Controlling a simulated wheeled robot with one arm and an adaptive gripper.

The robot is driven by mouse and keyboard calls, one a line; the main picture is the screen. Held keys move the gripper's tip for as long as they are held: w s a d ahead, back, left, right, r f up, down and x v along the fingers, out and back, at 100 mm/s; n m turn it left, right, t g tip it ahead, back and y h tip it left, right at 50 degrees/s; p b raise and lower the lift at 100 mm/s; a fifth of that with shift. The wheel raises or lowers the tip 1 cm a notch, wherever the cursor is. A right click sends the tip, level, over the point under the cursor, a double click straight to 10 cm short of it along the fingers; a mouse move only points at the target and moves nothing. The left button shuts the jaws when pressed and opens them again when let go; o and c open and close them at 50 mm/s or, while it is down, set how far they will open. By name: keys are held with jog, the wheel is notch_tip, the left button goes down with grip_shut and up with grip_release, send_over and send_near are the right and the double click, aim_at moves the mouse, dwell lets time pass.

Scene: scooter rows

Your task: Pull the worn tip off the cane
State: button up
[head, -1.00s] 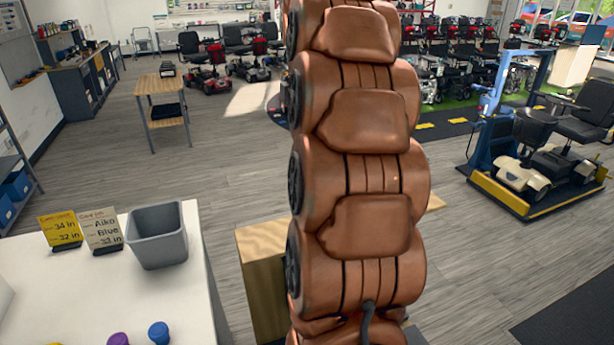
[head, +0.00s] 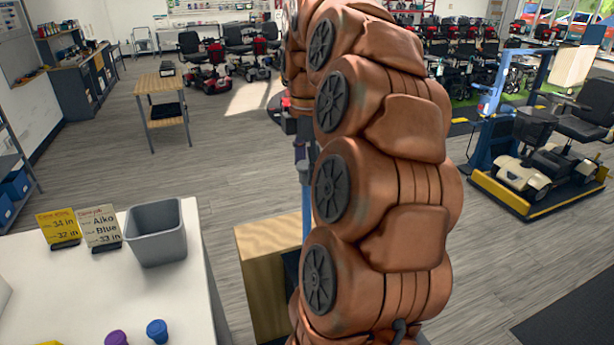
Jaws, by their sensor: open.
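A slim blue shaft, which looks like the cane (head: 307,205), stands upright beside the wooden stand, partly hidden by my copper arm. A grey piece (head: 302,160) shows at its upper end; I cannot tell whether it is the worn tip or part of my gripper. My gripper (head: 301,140) is a small dark shape just above the shaft, left of my arm. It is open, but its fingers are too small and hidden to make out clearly. I cannot tell whether it touches the cane.
The white table (head: 60,290) at left holds a grey bin (head: 156,232), a yellow card (head: 59,228), a white card (head: 100,227), and purple (head: 116,338) and blue (head: 157,331) caps. A wooden stand (head: 270,260) is beside my arm. Floor around is open; scooters stand farther back.

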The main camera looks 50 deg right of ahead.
aim_at(306, 164)
jog(key=shift+f, duration=0.65)
jog(key=shift+c, duration=0.2)
dwell(0.7)
grip_shut()
dwell(0.5)
jog(key=shift+w+r, duration=0.1)
jog(key=shift+r+p, duration=0.75)
jog(key=shift+r, duration=2.15)
